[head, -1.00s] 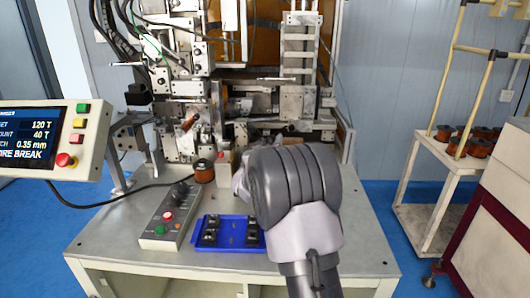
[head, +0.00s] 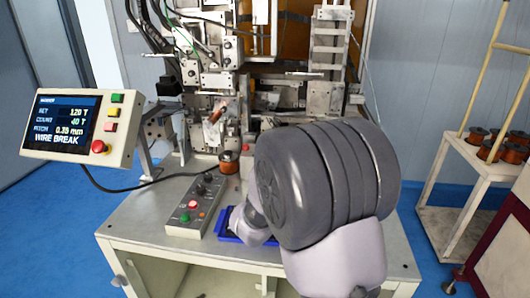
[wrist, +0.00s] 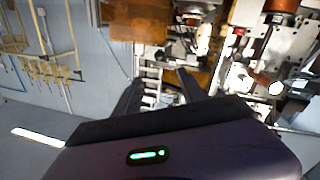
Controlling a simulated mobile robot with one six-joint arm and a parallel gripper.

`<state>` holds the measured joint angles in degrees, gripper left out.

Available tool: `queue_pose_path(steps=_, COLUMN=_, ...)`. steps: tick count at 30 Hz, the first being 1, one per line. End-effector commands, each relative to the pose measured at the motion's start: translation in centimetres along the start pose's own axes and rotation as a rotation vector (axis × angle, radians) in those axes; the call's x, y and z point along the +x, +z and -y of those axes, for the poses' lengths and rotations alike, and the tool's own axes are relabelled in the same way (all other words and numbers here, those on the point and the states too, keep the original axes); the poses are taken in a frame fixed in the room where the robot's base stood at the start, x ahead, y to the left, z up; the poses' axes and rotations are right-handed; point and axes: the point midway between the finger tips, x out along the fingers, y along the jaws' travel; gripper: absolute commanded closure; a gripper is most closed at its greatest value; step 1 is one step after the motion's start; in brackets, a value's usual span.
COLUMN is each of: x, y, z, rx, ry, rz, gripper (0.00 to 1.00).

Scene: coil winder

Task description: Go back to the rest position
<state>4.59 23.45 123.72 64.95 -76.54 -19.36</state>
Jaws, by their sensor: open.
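My gripper (wrist: 160,88) shows in the wrist view with its two dark fingers spread apart and nothing between them. The winding machine (wrist: 265,50) lies beyond it, to the right in that view. In the head view my arm's large grey joint covers the right front of the bench (head: 130,232), and my gripper's fingers are hidden. The winding machine (head: 215,80) stands behind the arm. A blue tray (head: 228,239) is mostly hidden by the arm.
A control box (head: 195,207) with buttons and a copper spool (head: 229,162) sit on the bench. A display panel (head: 80,127) reading WIRE BREAK stands at the left. A cart (head: 465,170) with copper spools stands at the right, with blue floor between.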

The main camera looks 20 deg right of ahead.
Motion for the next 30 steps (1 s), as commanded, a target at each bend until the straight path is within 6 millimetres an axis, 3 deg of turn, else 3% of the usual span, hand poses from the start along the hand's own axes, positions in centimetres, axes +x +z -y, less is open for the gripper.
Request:
queue_pose_path(steps=5, x=-0.8, y=-1.1, z=0.5, rx=0.066, ry=-0.059, rz=0.023, gripper=0.51)
queue_pose_path(steps=8, x=-4.5, y=-3.7, z=2.3, rx=0.243, ry=-0.264, rz=0.123, gripper=0.51)
queue_pose_path(steps=10, x=-9.8, y=-5.1, z=3.9, rx=0.354, ry=-0.460, rz=0.253, gripper=0.51)
queue_pose_path(steps=13, x=-19.6, y=-4.8, z=4.3, rx=0.416, ry=-0.689, rz=0.490, gripper=0.51)
queue_pose_path(steps=15, x=-26.2, y=-3.0, z=2.9, rx=0.405, ry=-0.780, rz=0.663, gripper=0.51)
queue_pose_path(steps=18, x=-33.3, y=0.1, z=0.1, rx=0.370, ry=-0.816, rz=0.868, gripper=0.51)
queue_pose_path(steps=19, x=-34.9, y=1.0, z=-0.8, rx=0.360, ry=-0.814, rz=0.915, gripper=0.51)
queue_pose_path(steps=21, x=-37.5, y=2.6, z=-2.4, rx=0.343, ry=-0.801, rz=1.000, gripper=0.51)
queue_pose_path(steps=24, x=-39.3, y=3.7, z=-3.6, rx=0.331, ry=-0.783, rz=1.063, gripper=0.51)
queue_pose_path(steps=30, x=-39.6, y=4.0, z=-3.8, rx=0.327, ry=-0.779, rz=1.078, gripper=0.51)
